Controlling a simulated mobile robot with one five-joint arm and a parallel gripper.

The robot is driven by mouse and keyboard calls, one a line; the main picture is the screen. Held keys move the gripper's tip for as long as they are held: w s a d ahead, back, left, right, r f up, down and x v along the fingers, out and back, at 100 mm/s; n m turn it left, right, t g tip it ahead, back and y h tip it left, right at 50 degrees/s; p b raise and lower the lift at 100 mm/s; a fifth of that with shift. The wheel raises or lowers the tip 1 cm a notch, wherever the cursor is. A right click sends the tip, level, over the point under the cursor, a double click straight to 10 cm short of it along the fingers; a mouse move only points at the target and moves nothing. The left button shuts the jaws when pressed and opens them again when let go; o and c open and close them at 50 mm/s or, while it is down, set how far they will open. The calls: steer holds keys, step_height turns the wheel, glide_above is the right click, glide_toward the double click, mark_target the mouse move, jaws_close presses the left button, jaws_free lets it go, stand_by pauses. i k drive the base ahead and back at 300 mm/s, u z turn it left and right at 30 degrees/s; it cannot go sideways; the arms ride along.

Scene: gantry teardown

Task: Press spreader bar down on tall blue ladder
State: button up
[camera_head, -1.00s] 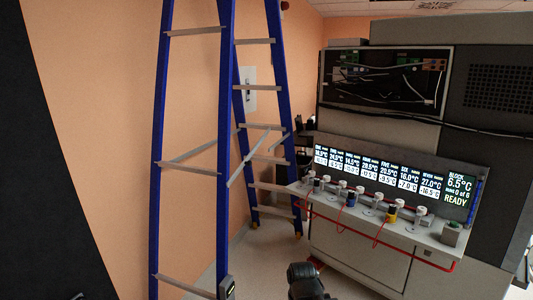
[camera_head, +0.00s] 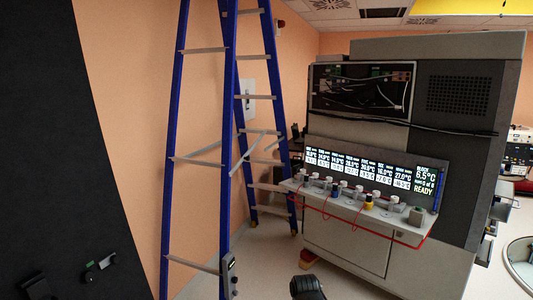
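The tall blue ladder (camera_head: 226,120) stands upright and opened out in front of the orange wall, with grey rungs and blue rails. A thin grey spreader bar (camera_head: 248,150) slants between its front and rear legs at mid-height. A second slanting grey bar (camera_head: 204,150) shows on the far left side. A black rounded part at the bottom middle, likely my gripper or arm end (camera_head: 308,288), is low and well apart from the bars. Its fingers cannot be made out.
A large grey machine (camera_head: 470,150) with a lit temperature display (camera_head: 370,168) stands right of the ladder. Its shelf (camera_head: 395,218) carries several small knobs and red tubing. A black panel (camera_head: 70,160) fills the left.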

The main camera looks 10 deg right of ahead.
mark_target(245, 157)
steer(key=u, duration=0.1)
steer(key=i, duration=1.25)
steer(key=z, duration=0.45)
steer(key=i, duration=0.85)
steer(key=u, duration=0.6)
